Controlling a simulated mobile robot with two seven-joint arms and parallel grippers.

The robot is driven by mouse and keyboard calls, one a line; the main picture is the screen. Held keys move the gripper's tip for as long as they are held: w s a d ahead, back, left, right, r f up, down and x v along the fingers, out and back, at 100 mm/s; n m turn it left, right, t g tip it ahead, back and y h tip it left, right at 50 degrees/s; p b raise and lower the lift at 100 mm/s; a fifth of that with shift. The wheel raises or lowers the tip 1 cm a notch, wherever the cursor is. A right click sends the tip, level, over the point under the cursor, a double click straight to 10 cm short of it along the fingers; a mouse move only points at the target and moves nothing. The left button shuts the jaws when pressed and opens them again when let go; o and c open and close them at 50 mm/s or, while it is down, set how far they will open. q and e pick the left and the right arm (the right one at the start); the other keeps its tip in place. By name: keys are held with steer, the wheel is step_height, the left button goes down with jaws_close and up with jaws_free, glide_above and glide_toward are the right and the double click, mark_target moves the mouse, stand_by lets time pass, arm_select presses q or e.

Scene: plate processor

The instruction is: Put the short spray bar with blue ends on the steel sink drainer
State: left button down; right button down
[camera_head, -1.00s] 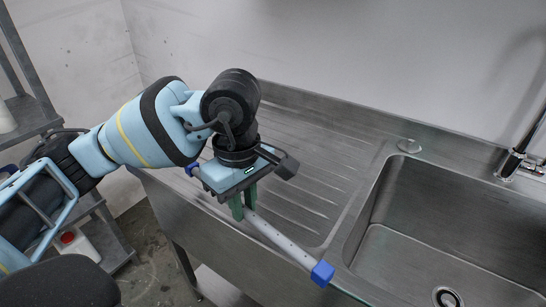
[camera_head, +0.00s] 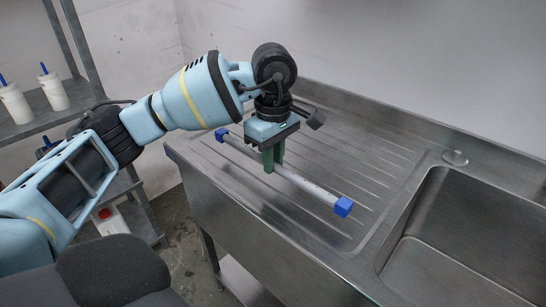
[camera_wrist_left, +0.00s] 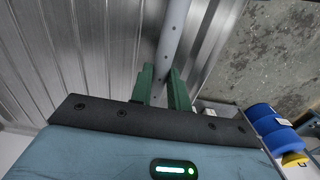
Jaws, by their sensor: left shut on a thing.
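The short spray bar (camera_head: 308,186) is a light grey tube with a blue block on each end. It lies slantwise over the steel sink drainer (camera_head: 375,160), the ribbed area left of the basin. My left gripper (camera_head: 270,166) points down with its green fingers shut around the bar's middle part. In the left wrist view the bar (camera_wrist_left: 172,42) runs between the green fingers (camera_wrist_left: 163,88), with holes along it. I cannot tell whether the bar touches the drainer or hangs just above it. My right gripper is not in view.
The sink basin (camera_head: 480,235) is at the right, with a round steel knob (camera_head: 455,158) on the ledge behind it. A wall stands behind the drainer. A shelf with white bottles (camera_head: 54,92) is at the far left. Much of the drainer is clear.

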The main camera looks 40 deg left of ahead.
arm_select(q)
steer(key=shift+w+a+f, duration=0.2)
steer(key=shift+w+a, duration=1.25)
steer(key=shift+w, duration=0.2)
steer(key=shift+w+a+f, duration=0.15)
steer(key=shift+f, duration=1.65)
steer(key=shift+f, duration=0.1)
steer(key=c, duration=1.3)
jaws_free()
steer(key=shift+c, duration=0.2)
step_height(320, 180, up, 12)
steer(key=shift+p, duration=0.4)
